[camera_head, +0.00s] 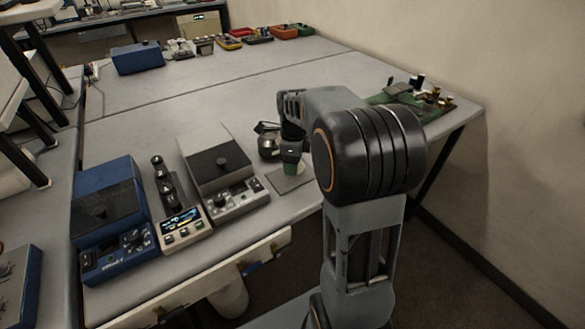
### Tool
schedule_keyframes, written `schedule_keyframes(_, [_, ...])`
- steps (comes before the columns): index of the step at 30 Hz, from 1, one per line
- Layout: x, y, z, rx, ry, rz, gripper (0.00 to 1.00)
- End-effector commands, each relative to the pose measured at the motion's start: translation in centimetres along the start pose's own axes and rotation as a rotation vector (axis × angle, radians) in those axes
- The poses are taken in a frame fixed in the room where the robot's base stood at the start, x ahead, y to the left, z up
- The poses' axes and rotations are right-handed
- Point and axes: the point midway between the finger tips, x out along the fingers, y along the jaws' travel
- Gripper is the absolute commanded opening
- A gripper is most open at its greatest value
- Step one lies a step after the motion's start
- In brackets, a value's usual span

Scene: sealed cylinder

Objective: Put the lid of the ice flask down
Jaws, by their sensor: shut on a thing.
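My gripper (291,146) points down over the near part of the bench, right of the grey-and-black instrument. It is shut on a small dark piece, which I take to be the lid; my fingers and wrist hide most of it. Just below the fingertips is a small green round thing (290,168) over a flat grey pad (291,180). Whether it touches the held piece or the pad is too small to tell. A shiny dark round vessel (267,142) stands just left of my gripper; I cannot tell which of these is the ice flask.
A grey instrument with a black plate (222,165), a small unit with a lit display (180,222) and a blue instrument (108,218) stand to the left. A green board with parts (408,96) lies at the right. The bench (205,95) behind my gripper is clear.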

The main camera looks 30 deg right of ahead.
Motion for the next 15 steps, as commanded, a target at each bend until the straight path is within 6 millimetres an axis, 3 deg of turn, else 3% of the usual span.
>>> schedule_keyframes(9, [3.3,-0.3,0.3,0.000,0.001,0.002,0.42])
schedule_keyframes(15, [3.6,-0.3,0.3,-0.001,0.000,0.000,0.42])
